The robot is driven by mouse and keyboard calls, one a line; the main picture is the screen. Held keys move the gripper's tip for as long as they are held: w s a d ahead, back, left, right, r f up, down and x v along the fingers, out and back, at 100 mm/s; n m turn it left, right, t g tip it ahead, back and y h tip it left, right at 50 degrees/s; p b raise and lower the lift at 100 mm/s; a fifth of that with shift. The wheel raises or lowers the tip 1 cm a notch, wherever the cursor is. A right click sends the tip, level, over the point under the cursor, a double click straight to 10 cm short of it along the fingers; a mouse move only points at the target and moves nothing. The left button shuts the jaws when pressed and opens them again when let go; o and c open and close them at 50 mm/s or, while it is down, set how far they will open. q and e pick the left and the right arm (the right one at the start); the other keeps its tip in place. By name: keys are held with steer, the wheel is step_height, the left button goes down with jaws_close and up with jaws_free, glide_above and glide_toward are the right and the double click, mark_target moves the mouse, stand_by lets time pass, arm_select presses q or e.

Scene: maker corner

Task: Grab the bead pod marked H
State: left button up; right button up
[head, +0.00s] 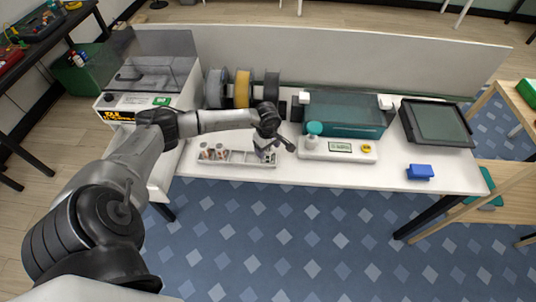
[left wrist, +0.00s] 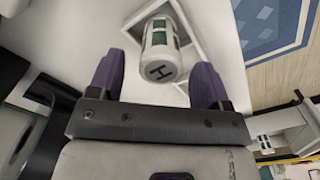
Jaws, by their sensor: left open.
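The bead pod marked H (left wrist: 162,62) is a white cylinder with dark green patches and a dark H on its end face. It sits in a square compartment of the white tray (head: 237,163). In the left wrist view it lies between and just beyond the purple fingertips of my left gripper (left wrist: 156,78), with a gap on both sides. My left gripper is open and empty. In the head view the left gripper (head: 266,150) is over the right end of the tray and hides much of that compartment. My right gripper is not in view.
Filament spools (head: 242,89) stand behind. A blue block (head: 420,172) lies on the bench at right, with bare bench around it.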

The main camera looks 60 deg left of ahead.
arm_select(q)
steer(key=shift+d+f, duration=0.15)
steer(key=shift+f, duration=1.55)
steer(key=c, duration=1)
